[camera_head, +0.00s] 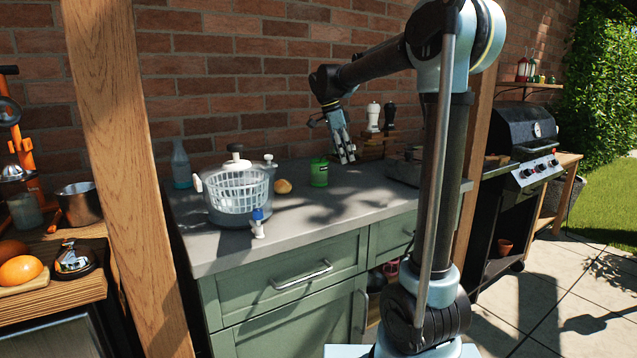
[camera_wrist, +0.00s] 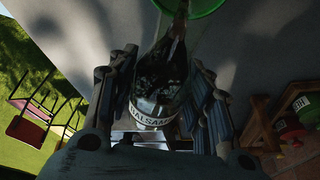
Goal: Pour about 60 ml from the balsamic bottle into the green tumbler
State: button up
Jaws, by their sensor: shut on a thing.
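The green tumbler (camera_head: 319,173) stands on the grey counter, beside a bread roll. Its green rim (camera_wrist: 207,8) also shows at the top edge of the wrist view. My gripper (camera_head: 346,155) is just right of the tumbler and slightly above it. In the wrist view, my gripper (camera_wrist: 166,70) is shut on the balsamic bottle (camera_wrist: 158,92), a clear bottle with dark contents and a white label. The bottle's neck reaches to the tumbler's rim. In the head view the bottle is hard to make out. I cannot tell whether liquid is flowing.
The bread roll (camera_head: 283,186) is close to the tumbler. Two mills (camera_head: 373,117) stand behind my gripper.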

jog(key=shift+d+f+y, duration=0.15)
jog(key=shift+f+y, duration=0.15)
jog(key=shift+y, duration=0.2)
jog(key=shift+d+f+y, duration=0.25)
jog(key=shift+y, duration=0.15)
jog(key=shift+w+d+f, duration=0.1)
jog(key=shift+d+f+g+y+b, duration=0.25)
jog(key=shift+g+y+b, duration=0.05)
jog(key=shift+y, duration=0.2)
jog(key=shift+a+f+y+b, duration=0.15)
jog(key=shift+f+y+b, duration=0.2)
jog(key=shift+f+y, duration=0.5)
jog(key=shift+r, duration=0.15)
dwell(0.4)
